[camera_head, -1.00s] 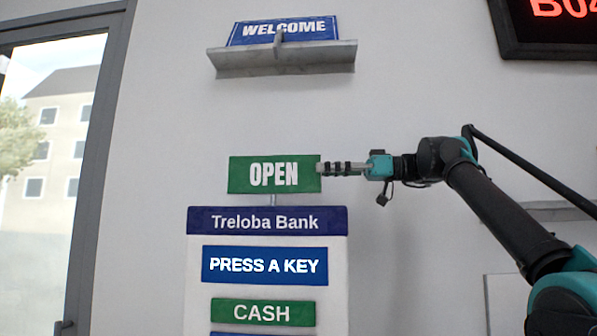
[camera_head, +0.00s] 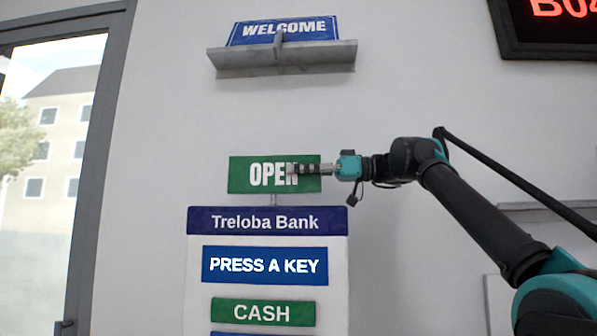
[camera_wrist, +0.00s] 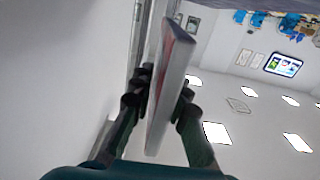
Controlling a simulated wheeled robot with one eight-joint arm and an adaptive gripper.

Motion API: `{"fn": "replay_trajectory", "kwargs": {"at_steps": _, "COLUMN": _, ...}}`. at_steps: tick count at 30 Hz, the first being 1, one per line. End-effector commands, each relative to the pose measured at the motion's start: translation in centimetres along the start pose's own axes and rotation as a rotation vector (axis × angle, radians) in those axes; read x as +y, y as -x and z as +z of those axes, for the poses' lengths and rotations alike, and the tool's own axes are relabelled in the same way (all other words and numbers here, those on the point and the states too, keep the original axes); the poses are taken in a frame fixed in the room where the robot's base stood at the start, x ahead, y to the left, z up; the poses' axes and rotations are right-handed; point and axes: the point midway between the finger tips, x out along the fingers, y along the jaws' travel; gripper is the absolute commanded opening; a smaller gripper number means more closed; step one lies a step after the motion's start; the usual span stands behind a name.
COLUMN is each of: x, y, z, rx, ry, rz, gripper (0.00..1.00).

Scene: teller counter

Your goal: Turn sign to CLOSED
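The green sign (camera_head: 245,175) reads OPEN in white letters and stands on a thin post above the Treloba Bank kiosk, its front facing the head camera. My gripper (camera_head: 293,169) reaches in from the right, and its finger overlaps the sign's right part, covering some of the N. In the wrist view the sign plate (camera_wrist: 168,95) is seen edge-on, with a reddish face on its left side. My gripper (camera_wrist: 167,86) is open, one finger on each side of the plate. A gap shows beside the right finger; contact on the left is unclear.
The kiosk (camera_head: 197,275) below carries PRESS A KEY and CASH panels. A shelf (camera_head: 282,68) with a WELCOME sign (camera_head: 255,35) is on the wall above. A glass door (camera_head: 50,190) is at the left, a dark display (camera_head: 545,40) at the upper right.

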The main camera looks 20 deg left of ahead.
Motion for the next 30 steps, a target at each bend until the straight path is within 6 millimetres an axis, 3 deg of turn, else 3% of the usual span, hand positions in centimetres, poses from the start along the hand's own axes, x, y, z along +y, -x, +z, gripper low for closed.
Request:
{"fn": "replay_trajectory", "kwargs": {"at_steps": 3, "x": 0.0, "y": 0.0, "z": 0.0, "rx": 0.000, "ry": 0.000, "rz": 0.000, "gripper": 0.00}}
{"fn": "replay_trajectory", "kwargs": {"at_steps": 17, "x": 0.1, "y": 0.0, "z": 0.0, "rx": 0.000, "ry": 0.000, "rz": -0.010, "gripper": 0.00}}
{"fn": "replay_trajectory", "kwargs": {"at_steps": 30, "x": 1.4, "y": -0.2, "z": -0.2, "rx": 0.003, "ry": 0.000, "rz": -0.193, "gripper": 0.00}}
